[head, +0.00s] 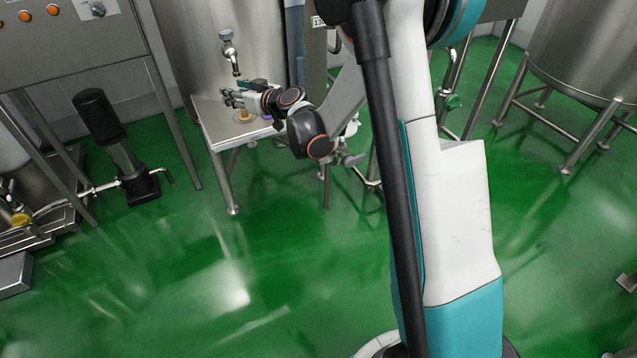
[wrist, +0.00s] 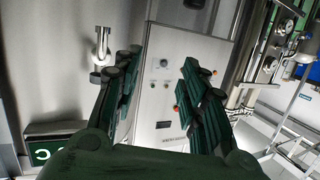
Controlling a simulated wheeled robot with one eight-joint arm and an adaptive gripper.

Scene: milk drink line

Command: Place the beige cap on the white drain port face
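My gripper (head: 232,97) reaches over the small steel table against the tank in the head view. In the wrist view its two dark green fingers (wrist: 160,70) stand well apart, with only the background panel between them. A yellowish-beige round thing (head: 244,116), likely the beige cap, sits on the table just below the gripper. It is small and partly covered by the gripper. A steel outlet pipe (head: 235,62) comes down from the tank behind the gripper; it also shows left of the fingers in the wrist view (wrist: 102,45). I cannot make out a white port face.
A purple item (head: 267,117) lies on the table (head: 222,136) beside the beige one, partly behind my wrist. The large tank (head: 190,50) closes off the back. A control panel (wrist: 168,95) faces the wrist view. Green floor (head: 200,270) in front is clear.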

